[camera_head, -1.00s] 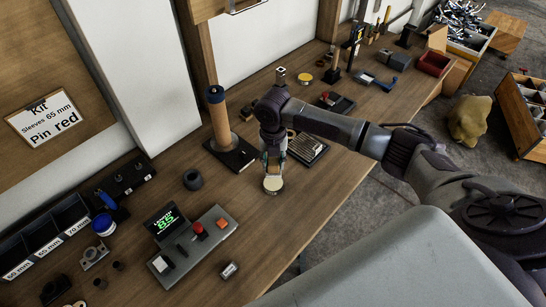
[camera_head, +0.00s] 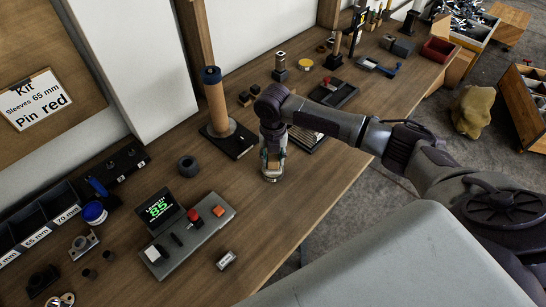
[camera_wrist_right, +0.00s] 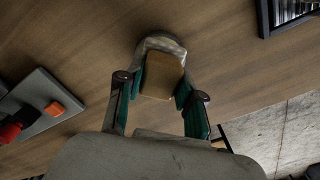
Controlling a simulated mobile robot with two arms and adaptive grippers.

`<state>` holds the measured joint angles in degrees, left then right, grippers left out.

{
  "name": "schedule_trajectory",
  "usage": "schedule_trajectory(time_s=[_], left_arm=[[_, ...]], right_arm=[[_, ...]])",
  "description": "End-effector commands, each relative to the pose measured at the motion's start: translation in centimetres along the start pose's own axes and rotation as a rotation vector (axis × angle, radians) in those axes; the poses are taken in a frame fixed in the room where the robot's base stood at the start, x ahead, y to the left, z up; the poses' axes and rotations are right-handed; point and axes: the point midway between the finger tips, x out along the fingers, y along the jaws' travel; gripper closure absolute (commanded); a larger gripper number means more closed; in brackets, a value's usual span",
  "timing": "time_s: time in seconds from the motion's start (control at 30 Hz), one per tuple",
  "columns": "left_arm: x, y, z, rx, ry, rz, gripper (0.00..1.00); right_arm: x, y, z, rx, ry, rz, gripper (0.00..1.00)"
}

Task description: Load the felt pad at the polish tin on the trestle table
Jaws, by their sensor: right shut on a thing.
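My right gripper (camera_head: 272,158) is shut on a tan block, the felt pad (camera_wrist_right: 162,77), which sits between its two green-lined fingers in the right wrist view. The round, pale metal polish tin (camera_head: 272,177) stands on the trestle table (camera_head: 225,195), directly under the gripper. Its silvery rim (camera_wrist_right: 160,42) shows past the pad in the right wrist view. The pad hides most of the tin's top, and its underside is hidden, so I cannot tell how firmly they touch. My left gripper is not in view.
A grey control box with a green display (camera_head: 160,207) and red and orange buttons is left of the tin. A tall post (camera_head: 216,103) on a black base stands behind-left. A dark ribbed tray (camera_head: 306,138) lies close right. Bare wood lies in front.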

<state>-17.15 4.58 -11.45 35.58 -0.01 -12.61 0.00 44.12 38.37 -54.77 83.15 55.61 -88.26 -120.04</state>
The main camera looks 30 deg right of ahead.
Motion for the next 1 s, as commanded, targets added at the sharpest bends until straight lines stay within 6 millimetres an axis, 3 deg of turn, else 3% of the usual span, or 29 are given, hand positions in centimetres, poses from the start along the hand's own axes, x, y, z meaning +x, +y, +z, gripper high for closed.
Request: schedule_trajectory(time_s=[1.0], left_arm=[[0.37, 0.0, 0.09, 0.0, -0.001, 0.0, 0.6]], right_arm=[[0.78, 0.02, 0.0, 0.0, 0.0, 0.0, 0.91]])
